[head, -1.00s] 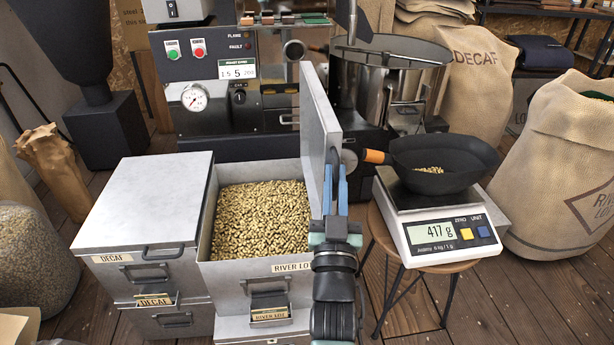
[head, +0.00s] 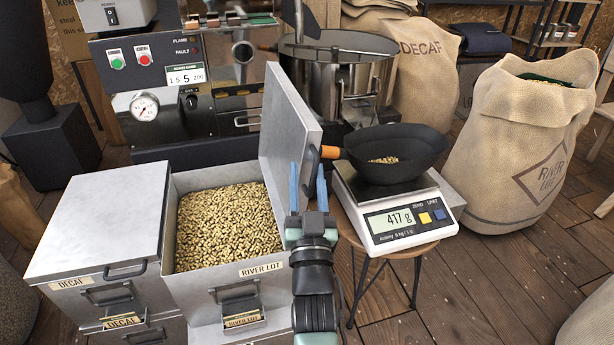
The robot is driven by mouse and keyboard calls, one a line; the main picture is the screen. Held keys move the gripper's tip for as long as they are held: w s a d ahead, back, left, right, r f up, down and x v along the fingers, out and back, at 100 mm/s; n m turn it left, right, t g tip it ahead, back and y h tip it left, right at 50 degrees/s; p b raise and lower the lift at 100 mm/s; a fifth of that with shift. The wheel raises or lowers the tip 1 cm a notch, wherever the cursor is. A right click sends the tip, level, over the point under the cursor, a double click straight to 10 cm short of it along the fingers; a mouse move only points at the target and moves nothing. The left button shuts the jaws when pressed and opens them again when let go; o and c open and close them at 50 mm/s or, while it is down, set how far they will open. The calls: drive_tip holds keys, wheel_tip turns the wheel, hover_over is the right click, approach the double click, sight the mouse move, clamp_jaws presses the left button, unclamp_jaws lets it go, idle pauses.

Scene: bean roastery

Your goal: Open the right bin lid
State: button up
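The right bin (head: 200,285), labelled RIVER LOT, is full of pale beans (head: 228,225). Its grey lid (head: 292,125) stands raised and tilted at the bin's right side, with a dark handle (head: 311,165) on its right face. My gripper (head: 308,185) is in front of the lid's right part, near the handle. The left bin's lid (head: 105,215), labelled DECAF, is shut.
A scale (head: 400,215) reading 417 g stands on a stool right of my gripper, with a black pan (head: 392,150) of beans on it. The roaster (head: 180,85) stands behind the bins. A RIVER LOT sack (head: 525,150) is at the right. Floor at lower right is mostly clear.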

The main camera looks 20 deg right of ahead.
drive_tip(key=shift+s, duration=0.1)
drive_tip(key=p+v, duration=0.3)
drive_tip(key=v, duration=0.9)
drive_tip(key=shift+s+f, duration=0.15)
drive_tip(key=shift+s, duration=0.2)
drive_tip(key=shift+a, duration=0.15)
drive_tip(key=w+a+r+n+t+y, duration=0.1)
drive_tip(key=w+a+r+t, duration=0.15)
drive_tip(key=r, duration=0.95)
drive_tip(key=w+a+r+n+t+y, duration=0.1)
drive_tip(key=w+a+r, duration=0.15)
drive_tip(key=r, duration=0.85)
drive_tip(key=s+a+r+n+t+y, duration=0.15)
drive_tip(key=s+r, duration=0.25)
drive_tip(key=r, duration=0.4)
drive_tip(key=s+a+r+y, duration=0.1)
drive_tip(key=s+a+r, duration=0.2)
drive_tip(key=s+r, duration=0.3)
drive_tip(key=s+a+r+n+t+y, duration=0.1)
drive_tip(key=s+a+r, duration=0.2)
drive_tip(key=r, duration=0.6)
wheel_tip(320, 180, up, 35)
drive_tip(key=p, duration=3.4)
drive_tip(key=shift+s, duration=0.45)
